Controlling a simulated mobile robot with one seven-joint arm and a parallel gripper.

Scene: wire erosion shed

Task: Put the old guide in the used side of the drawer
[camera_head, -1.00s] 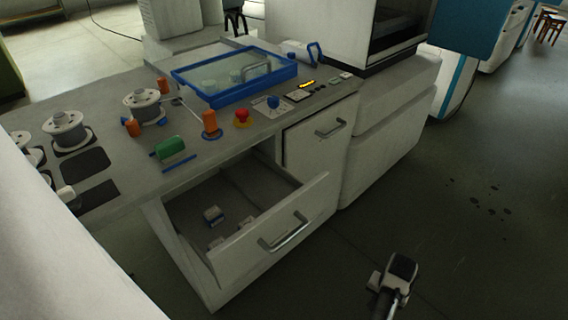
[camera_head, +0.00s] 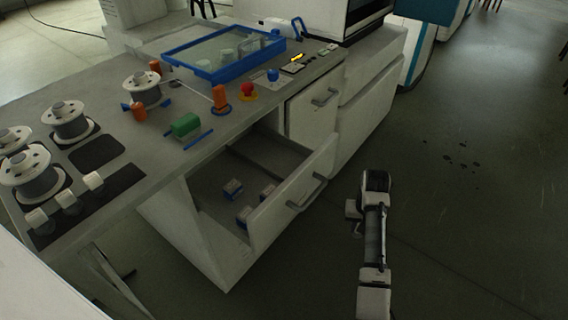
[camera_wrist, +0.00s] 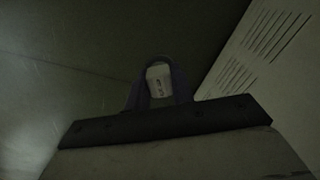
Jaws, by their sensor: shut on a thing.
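My gripper (camera_wrist: 159,92) is shut on a small pale piece with dark marks, the old guide (camera_wrist: 159,78), seen between the fingers in the wrist view. In the head view my arm stands right of the open drawer (camera_head: 296,204), apart from it; the held guide cannot be made out there. I cannot read which side is the used one.
The worktop (camera_head: 110,93) above the drawer carries white spools (camera_head: 66,122), a green part (camera_head: 185,125), orange parts (camera_head: 221,97) and a blue-framed tray (camera_head: 203,74). A closed cabinet door (camera_head: 311,116) is behind the drawer. Open floor (camera_head: 465,220) lies to the right.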

